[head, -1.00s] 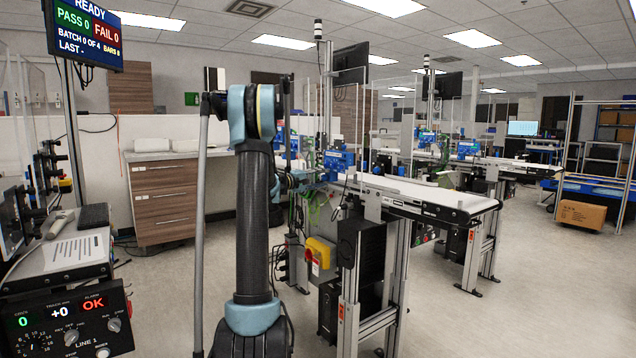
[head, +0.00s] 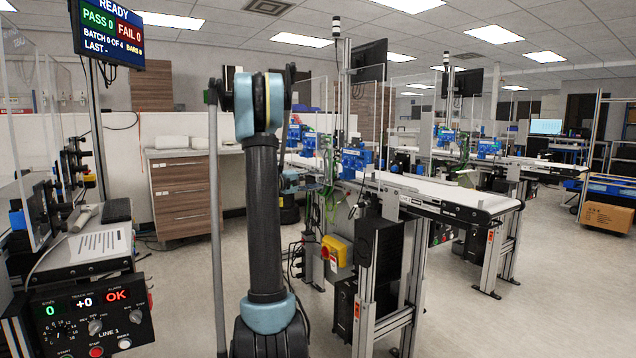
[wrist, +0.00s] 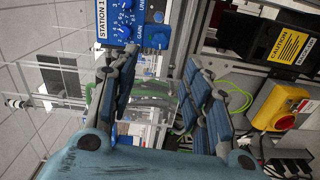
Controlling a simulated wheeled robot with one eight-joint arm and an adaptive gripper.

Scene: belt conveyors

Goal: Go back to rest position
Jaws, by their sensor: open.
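My gripper (wrist: 160,95) shows in the wrist view with its two blue-and-dark fingers spread apart. It is open, with nothing between the fingers. Beyond them are a clear panel and green tubing, blurred and partly covered. In the head view my arm stands upright in the middle, and the gripper is mostly hidden behind it.
A belt conveyor (head: 440,192) stands right of my arm, with a yellow switch box (head: 336,250) below. A blue Station 1 box (wrist: 125,22) is near the left finger. A control panel (head: 90,318) is close at left. Open floor (head: 560,290) lies right.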

